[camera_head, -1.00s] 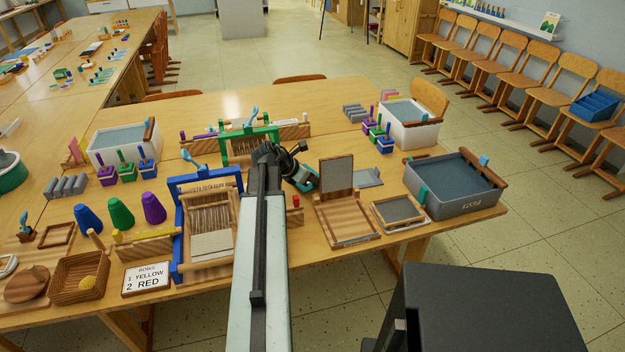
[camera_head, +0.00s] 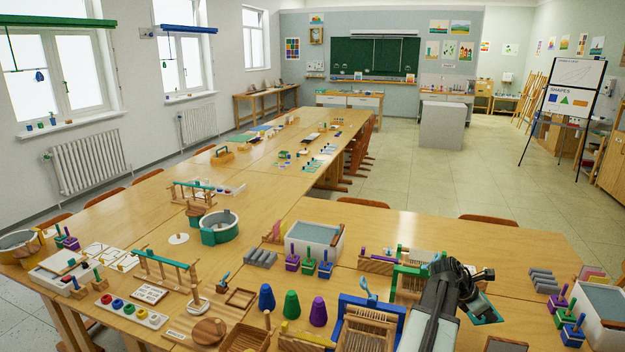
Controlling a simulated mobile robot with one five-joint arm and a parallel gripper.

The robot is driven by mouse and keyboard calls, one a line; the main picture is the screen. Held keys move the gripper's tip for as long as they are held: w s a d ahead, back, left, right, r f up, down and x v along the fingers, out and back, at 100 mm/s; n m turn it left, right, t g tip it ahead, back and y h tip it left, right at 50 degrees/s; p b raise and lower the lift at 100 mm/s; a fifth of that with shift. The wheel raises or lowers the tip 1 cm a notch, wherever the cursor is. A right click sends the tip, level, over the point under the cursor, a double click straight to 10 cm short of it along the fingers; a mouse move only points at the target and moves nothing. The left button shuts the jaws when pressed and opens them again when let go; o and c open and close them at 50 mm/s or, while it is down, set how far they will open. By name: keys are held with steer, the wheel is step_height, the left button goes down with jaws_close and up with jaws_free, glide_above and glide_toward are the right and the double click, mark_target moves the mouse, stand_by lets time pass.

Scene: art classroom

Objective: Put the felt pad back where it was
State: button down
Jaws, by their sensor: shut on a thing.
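My gripper (camera_head: 484,309) is at the lower right, above the table, just right of the green loom frame (camera_head: 416,260). The top of a grey panel with a wooden edge (camera_head: 505,344) shows at the bottom edge, below my gripper. The rest of that panel is cut off.
The blue loom frame (camera_head: 370,305) stands left of my arm, with coloured cones farther left. A white tub (camera_head: 608,328) and pegged blocks stand at the right. Table (camera_head: 470,238) beyond the green frame is mostly bare.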

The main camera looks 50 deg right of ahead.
step_height(320, 180, up, 8)
steer(key=p, duration=0.7)
steer(key=shift+r, duration=0.2)
steer(key=shift+f+b, duration=5.1)
steer(key=shift+b, duration=0.05)
steer(key=shift+r+p, duration=3.9)
steer(key=shift+p, duration=0.05)
step_height(320, 180, down, 8)
steer(key=b, duration=0.7)
steer(key=shift+r+b, duration=0.1)
steer(key=shift+b, duration=0.3)
steer(key=shift+r, duration=0.1)
